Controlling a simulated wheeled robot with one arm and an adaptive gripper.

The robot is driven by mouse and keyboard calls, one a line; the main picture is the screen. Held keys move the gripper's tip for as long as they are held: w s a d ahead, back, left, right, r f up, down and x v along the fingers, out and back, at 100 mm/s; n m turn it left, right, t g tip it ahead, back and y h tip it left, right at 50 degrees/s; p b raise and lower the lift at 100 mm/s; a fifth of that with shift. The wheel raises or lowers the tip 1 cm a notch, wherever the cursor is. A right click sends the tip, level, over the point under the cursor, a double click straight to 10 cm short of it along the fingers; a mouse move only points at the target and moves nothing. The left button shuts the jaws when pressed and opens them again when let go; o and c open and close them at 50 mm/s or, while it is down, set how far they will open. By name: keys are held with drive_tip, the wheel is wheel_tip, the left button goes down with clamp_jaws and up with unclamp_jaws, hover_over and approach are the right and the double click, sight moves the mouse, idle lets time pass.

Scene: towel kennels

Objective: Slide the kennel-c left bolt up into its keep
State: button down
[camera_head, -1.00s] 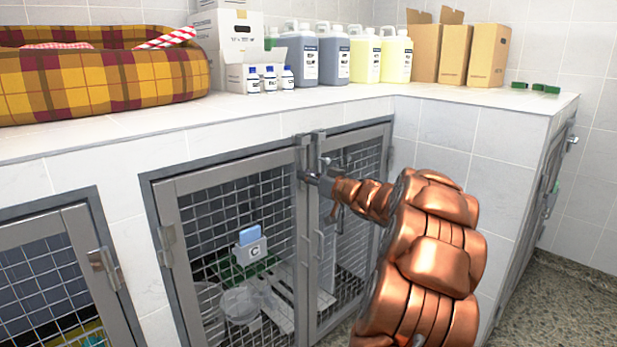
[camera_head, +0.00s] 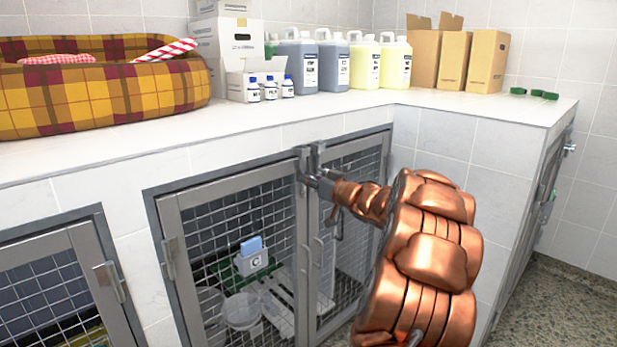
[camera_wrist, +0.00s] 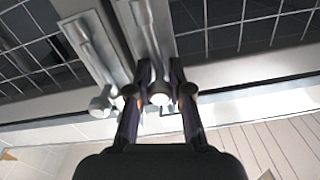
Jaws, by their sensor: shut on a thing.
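The kennel-c door pair has a wire-mesh left leaf (camera_head: 240,215) and a right leaf (camera_head: 350,205) in grey metal frames. A small holder marked C (camera_head: 252,263) with a blue top is on the left leaf. Two upright bolts stand side by side at the top where the leaves meet: the left bolt (camera_head: 303,158) and the right bolt (camera_head: 319,152). My gripper (camera_head: 318,182) reaches them from the right. In the wrist view my gripper (camera_wrist: 159,94) is shut around the round knob of one bolt (camera_wrist: 145,35); the other bolt (camera_wrist: 88,40) is beside it, free. The keeps are not clearly visible.
The tiled counter (camera_head: 150,160) overhangs the doors closely. On it stand a plaid pet bed (camera_head: 100,95), bottles, jugs (camera_head: 297,65) and cardboard boxes (camera_head: 485,62). Another kennel door (camera_head: 50,290) is at lower left. Open floor (camera_head: 560,300) lies at right.

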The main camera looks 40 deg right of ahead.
drive_tip(key=shift+r, duration=0.55)
drive_tip(key=c, duration=1.1)
unclamp_jaws()
drive_tip(key=shift+c, duration=0.2)
drive_tip(key=shift+s+f, duration=0.1)
drive_tip(key=s, duration=1.2)
drive_tip(key=shift+a, duration=0.1)
drive_tip(key=shift+w, duration=0.1)
